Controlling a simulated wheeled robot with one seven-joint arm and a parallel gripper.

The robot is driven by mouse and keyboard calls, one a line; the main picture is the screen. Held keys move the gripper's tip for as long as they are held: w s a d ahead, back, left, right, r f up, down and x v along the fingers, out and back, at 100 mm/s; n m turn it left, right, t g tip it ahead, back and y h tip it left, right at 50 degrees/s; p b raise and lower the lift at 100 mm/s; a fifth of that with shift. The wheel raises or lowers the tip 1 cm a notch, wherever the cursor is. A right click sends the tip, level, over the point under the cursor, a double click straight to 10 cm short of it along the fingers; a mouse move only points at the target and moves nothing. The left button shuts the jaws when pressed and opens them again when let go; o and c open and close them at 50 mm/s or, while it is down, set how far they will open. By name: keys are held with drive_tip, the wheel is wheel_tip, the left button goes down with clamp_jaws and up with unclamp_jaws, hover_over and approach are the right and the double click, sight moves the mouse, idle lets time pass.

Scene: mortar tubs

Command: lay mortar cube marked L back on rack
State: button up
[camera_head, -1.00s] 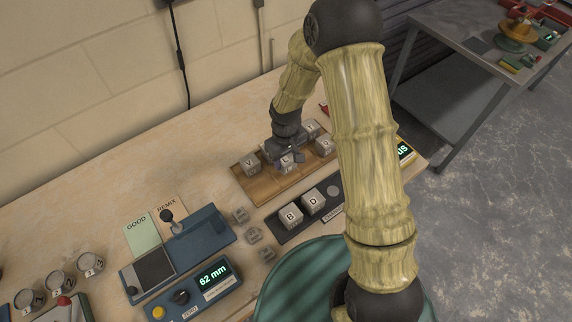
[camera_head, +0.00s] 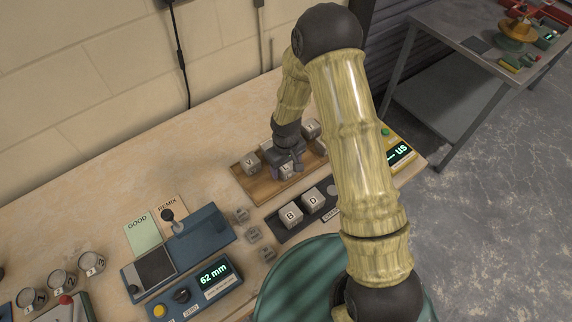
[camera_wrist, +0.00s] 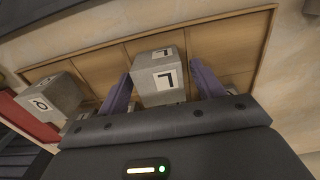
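The mortar cube marked L (camera_head: 287,171) is a grey block with a white letter label, low at the wooden rack (camera_head: 262,190). In the wrist view the L cube (camera_wrist: 157,80) stands between my two purple fingers, in front of the rack's slots (camera_wrist: 110,62). My gripper (camera_head: 287,168) is over the rack with a finger on each side of the cube. In the wrist view the gripper (camera_wrist: 162,72) looks open, with a thin gap at the right finger. The cube's underside is hidden.
A cube marked V (camera_head: 249,163) sits left on the rack, and another cube (camera_head: 311,128) is behind right. Cubes B (camera_head: 290,215) and D (camera_head: 313,201) stand on a dark strip in front.

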wheel_tip(320, 180, up, 12)
drive_tip(key=b, duration=0.2)
drive_tip(key=shift+r, duration=0.2)
idle(0.4)
idle(0.5)
drive_tip(key=s+d+r+m+t, duration=0.2)
drive_tip(key=s+d+r+m, duration=0.4)
drive_tip(key=s+d, duration=0.6)
wheel_tip(320, 180, up, 2)
drive_tip(key=shift+s+d+r+m+t, duration=0.1)
drive_tip(key=shift+s+d+m+t, duration=0.25)
drive_tip(key=shift+d, duration=0.45)
